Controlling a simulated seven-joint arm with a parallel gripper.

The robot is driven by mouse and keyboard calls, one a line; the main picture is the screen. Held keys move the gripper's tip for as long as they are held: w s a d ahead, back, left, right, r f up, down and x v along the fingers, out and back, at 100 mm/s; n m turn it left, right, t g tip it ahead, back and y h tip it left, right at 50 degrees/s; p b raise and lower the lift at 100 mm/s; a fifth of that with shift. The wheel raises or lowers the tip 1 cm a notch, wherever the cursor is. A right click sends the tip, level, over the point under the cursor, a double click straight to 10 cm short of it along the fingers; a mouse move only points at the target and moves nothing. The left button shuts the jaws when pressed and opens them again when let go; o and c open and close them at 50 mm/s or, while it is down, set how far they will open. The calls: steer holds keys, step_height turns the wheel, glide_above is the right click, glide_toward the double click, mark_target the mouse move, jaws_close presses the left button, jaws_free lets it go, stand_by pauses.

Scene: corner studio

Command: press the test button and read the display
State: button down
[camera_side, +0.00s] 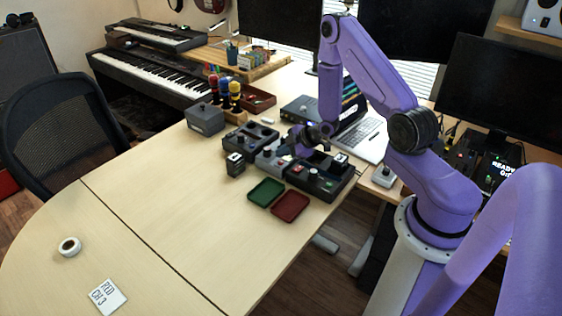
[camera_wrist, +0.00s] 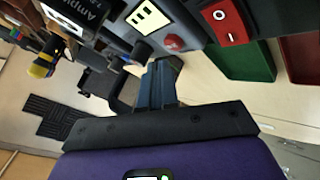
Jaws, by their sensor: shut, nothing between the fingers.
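My gripper (camera_side: 303,147) is over the row of grey devices in the side view. In the wrist view its fingers (camera_wrist: 163,68) are shut with nothing between them. A round red button (camera_wrist: 174,43) sits on a grey device just beyond the fingertips; I cannot tell whether they touch it. A pale panel with dark marks (camera_wrist: 148,17) is beside the button. Which control is the test button I cannot tell for sure. A dark screen with white text beginning "READY" (camera_side: 506,168) stands at the right; its second line is too small to read surely.
A green tray (camera_side: 265,191) and a red tray (camera_side: 290,206) lie in front of the devices. A red rocker switch (camera_wrist: 224,26) is close to the button. A laptop (camera_side: 362,137) stands behind. The table's left part is mostly clear, with a tape roll (camera_side: 69,246).

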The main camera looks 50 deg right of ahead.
mark_target(283, 163)
steer(key=shift+r, duration=2.65)
steer(key=s+a+r+g, duration=0.2)
steer(key=s+a+r, duration=0.3)
steer(key=a, duration=0.4)
steer(key=s+a+r+g, duration=0.3)
steer(key=s+a+r, duration=0.15)
steer(key=a, duration=0.35)
steer(key=s+a+r+g, duration=0.1)
steer(key=s+r, duration=0.3)
steer(key=s, duration=0.7)
steer(key=s+a+r+n+g+h, duration=0.1)
steer(key=s+r, duration=0.3)
steer(key=s, duration=0.8)
steer(key=shift+a+r+g+h, duration=0.25)
steer(key=shift+a+g, duration=0.25)
steer(key=shift+g, duration=0.4)
